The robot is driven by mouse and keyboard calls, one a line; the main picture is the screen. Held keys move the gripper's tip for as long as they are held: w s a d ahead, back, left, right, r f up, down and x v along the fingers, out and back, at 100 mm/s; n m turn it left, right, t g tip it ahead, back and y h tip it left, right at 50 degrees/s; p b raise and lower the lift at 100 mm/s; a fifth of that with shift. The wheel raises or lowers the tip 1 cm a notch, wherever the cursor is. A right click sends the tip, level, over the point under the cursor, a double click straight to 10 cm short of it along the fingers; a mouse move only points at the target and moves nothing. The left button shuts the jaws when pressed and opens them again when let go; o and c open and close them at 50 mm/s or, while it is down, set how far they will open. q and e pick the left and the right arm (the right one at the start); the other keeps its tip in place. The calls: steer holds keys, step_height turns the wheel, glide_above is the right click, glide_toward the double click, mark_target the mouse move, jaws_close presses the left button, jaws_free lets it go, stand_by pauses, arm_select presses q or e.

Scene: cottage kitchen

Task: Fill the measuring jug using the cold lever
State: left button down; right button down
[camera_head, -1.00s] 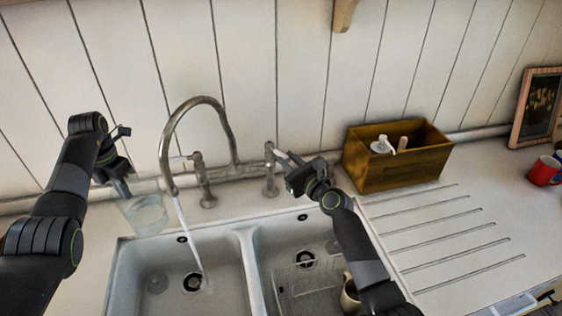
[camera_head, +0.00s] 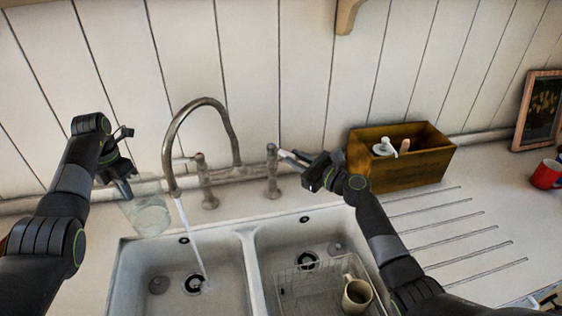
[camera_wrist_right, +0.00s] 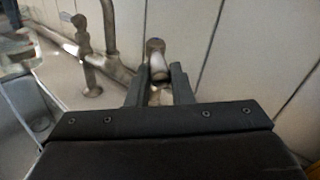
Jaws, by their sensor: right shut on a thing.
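The clear measuring jug (camera_head: 150,214) is at the back left corner of the sink, left of the water stream (camera_head: 190,237). Water runs from the curved spout (camera_head: 201,103) into the left basin, not into the jug. My left gripper (camera_head: 124,178) is at the jug's upper left side; whether its fingers grip the jug is unclear. The left tap lever (camera_head: 181,160) is free.
The right basin holds a wire rack (camera_head: 297,287) with a beige mug (camera_head: 357,296). A wooden box (camera_head: 415,167) with bottles stands behind the grooved drainer (camera_head: 450,235). A red mug (camera_head: 545,174) and a picture frame (camera_head: 538,110) are far right.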

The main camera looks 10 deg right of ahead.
steer(key=shift+w+d+n+g+y, duration=0.6)
steer(key=shift+w+n+g+y, duration=0.1)
steer(key=shift+n+g+y, duration=0.35)
steer(key=shift+w+d+n+g+y, duration=0.6)
steer(key=shift+n+g+y, duration=0.3)
steer(key=shift+g, duration=0.25)
steer(key=shift+w+r+n+g+y, duration=0.1)
steer(key=shift+w+n+g+y, duration=0.15)
steer(key=shift+g+y, duration=0.15)
steer(key=c, duration=1.6)
jaws_free()
steer(key=o, duration=0.3)
steer(key=shift+w+f, duration=0.15)
steer(key=shift+f, duration=0.05)
steer(key=shift+d, duration=0.1)
steer(key=v, duration=1.2)
